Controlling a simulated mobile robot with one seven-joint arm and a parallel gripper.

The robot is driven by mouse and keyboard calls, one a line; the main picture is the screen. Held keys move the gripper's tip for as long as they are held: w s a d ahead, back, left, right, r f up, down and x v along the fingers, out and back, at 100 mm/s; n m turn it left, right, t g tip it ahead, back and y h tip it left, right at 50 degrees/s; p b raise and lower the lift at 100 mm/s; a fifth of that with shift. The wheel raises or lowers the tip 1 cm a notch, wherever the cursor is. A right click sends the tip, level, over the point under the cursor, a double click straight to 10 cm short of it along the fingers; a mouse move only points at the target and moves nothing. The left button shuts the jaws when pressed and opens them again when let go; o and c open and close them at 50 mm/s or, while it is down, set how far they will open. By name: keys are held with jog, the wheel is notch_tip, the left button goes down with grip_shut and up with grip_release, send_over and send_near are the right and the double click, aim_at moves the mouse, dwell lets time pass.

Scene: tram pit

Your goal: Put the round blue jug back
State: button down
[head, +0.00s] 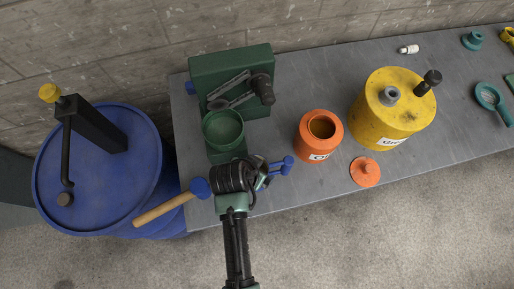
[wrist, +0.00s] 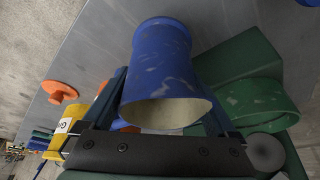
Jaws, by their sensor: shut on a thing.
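The round blue jug (wrist: 162,70) is scuffed, with a pale inside, and its open mouth faces the wrist camera. It sits between the fingers of my gripper (wrist: 165,100), which is shut on it. In the head view my gripper (head: 279,166) is over the front edge of the grey bench, just right of the green round container. I cannot clearly make out the jug there; the wrist and fingers seem to hide it. Whether the jug touches the bench cannot be told.
The grey bench (head: 330,80) carries a green machine with a green round container (head: 223,128), an orange pot (head: 317,150), an orange lid (head: 365,171) and a yellow canister (head: 390,115). A wooden-handled blue mallet (head: 165,209) lies by a blue drum (head: 130,170).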

jog(key=shift+f, duration=1.8)
jog(key=shift+f, duration=0.2)
grip_release()
jog(key=shift+r, duration=0.1)
jog(key=v, duration=1.2)
